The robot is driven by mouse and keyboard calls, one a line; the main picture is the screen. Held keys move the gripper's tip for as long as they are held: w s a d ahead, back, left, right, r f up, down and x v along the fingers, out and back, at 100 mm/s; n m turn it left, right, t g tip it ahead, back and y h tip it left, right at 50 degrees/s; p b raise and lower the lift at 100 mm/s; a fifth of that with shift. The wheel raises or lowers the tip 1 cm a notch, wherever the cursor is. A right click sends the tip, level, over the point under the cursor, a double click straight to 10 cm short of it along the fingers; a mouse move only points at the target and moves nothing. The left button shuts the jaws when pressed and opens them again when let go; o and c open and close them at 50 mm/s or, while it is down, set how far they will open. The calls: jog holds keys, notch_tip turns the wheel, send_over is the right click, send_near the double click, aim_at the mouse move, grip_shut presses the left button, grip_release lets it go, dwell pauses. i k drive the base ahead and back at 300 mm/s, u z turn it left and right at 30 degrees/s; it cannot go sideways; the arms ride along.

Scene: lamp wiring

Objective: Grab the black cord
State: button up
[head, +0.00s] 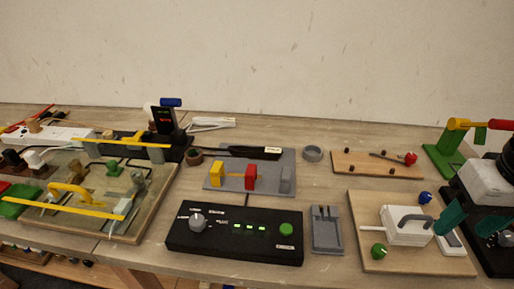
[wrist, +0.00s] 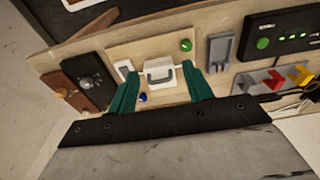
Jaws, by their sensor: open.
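A thin black cord (head: 215,149) seems to run from the left end of a dark bar with a white label (head: 272,150), behind the grey plate in the head view. The cord is small, and I cannot trace its full length. My gripper has teal fingers, set well apart and empty. In the head view it is at the far right (head: 470,228), well away from the cord. In the wrist view it spreads above the wooden board with the white handled box (wrist: 160,76). I cannot clearly pick out the cord in the wrist view.
A black control box (head: 235,240) with a green button stands front centre. A grey plate (head: 210,180) carries yellow and red blocks behind it. A crowded board (head: 145,215) is at left. A green stand (head: 443,160) is at right. The wall closes off the back.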

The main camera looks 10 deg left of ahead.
aim_at(242, 151)
jog(key=k, duration=1)
jog(key=u, duration=1.8)
jog(key=i, duration=1.15)
jog(key=z, duration=1.8)
jog(key=i, duration=0.5)
